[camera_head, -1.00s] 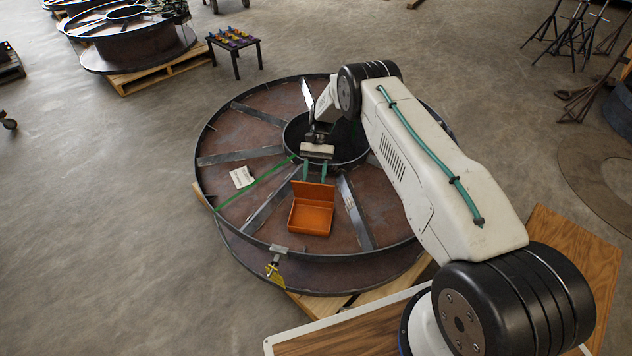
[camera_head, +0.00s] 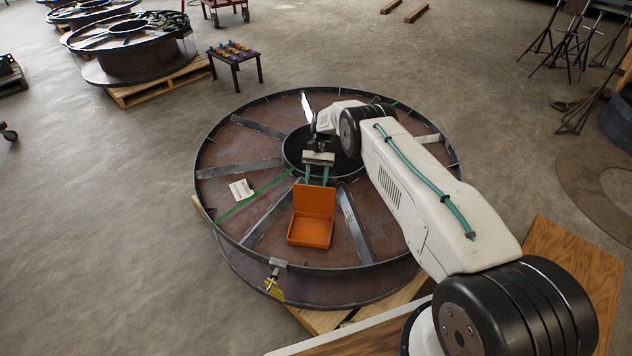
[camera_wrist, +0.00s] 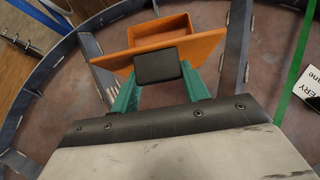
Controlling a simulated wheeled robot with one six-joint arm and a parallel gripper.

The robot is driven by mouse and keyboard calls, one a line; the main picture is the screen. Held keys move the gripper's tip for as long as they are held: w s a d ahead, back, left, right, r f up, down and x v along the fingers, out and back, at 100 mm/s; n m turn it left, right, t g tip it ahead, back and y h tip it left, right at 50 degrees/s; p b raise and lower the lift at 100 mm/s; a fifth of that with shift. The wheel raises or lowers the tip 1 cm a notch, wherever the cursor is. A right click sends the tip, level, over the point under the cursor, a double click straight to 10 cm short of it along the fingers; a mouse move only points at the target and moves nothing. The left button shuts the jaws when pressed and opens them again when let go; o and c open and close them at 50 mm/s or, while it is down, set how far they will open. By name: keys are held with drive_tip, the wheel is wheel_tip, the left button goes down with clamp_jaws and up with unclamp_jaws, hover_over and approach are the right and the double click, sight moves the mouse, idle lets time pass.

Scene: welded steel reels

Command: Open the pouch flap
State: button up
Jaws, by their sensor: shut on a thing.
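The pouch (camera_head: 311,232) is an orange open box on the top of the steel reel. Its orange flap (camera_head: 315,200) stands raised along the box's far edge, with its inner face toward the head camera. In the wrist view the flap (camera_wrist: 205,48) crosses in front of the pouch (camera_wrist: 163,30). My gripper (camera_head: 316,181) is at the flap's upper edge. In the wrist view its green fingers (camera_wrist: 160,82) are closed on a dark block (camera_wrist: 157,66) at the flap. The block hides part of the flap.
The reel (camera_head: 228,160) has raised radial bars and a round central hub. A white label (camera_head: 241,190) and a green strap (camera_head: 250,197) lie left of the pouch. A clamp (camera_head: 275,270) sits on the near rim. A small black table (camera_head: 236,57) stands beyond.

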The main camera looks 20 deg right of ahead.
drive_tip(key=shift+s+d+f, duration=0.1)
drive_tip(key=shift+f, duration=0.1)
drive_tip(key=o, duration=1.4)
drive_tip(key=shift+r, duration=0.1)
wheel_tip(320, 180, up, 4)
drive_tip(key=shift+s+f, duration=0.1)
drive_tip(key=s+r, duration=0.1)
drive_tip(key=s, duration=1.4)
drive_tip(key=shift+s, duration=0.4)
